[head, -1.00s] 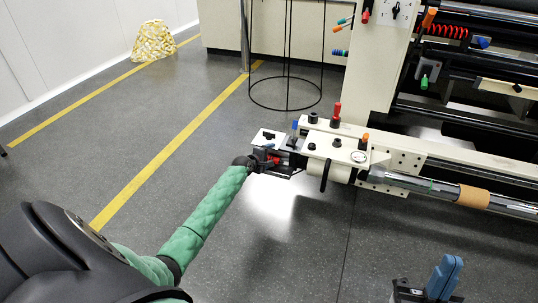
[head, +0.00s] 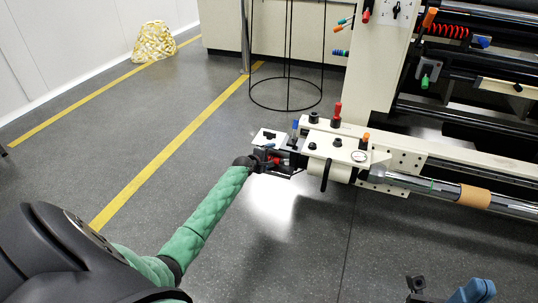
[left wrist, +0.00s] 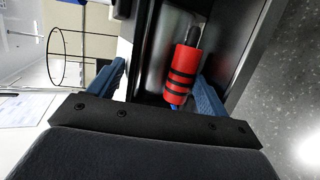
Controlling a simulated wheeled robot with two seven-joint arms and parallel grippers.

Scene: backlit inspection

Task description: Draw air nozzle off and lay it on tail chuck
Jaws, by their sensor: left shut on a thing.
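The air nozzle (left wrist: 183,75) is a red cylinder with black bands and a dark tip, with a bit of blue at its near end. It sits between the blue fingers of my left gripper (left wrist: 165,85), which is shut on it, beside a dark channel. In the head view my left gripper (head: 275,163) is at the left end of the machine, with red showing in it. The cream housing (head: 322,145) with knobs and a gauge, at the shaft's end, seems to be the tail chuck. My right gripper (head: 474,290) seems to show as blue at the bottom edge, mostly cut off.
A shiny shaft (head: 448,192) with a tan band runs right from the housing. A black wire stand (head: 287,107) stands behind. A cream post (head: 375,70) with switches rises beyond. The grey floor in front of the machine is clear.

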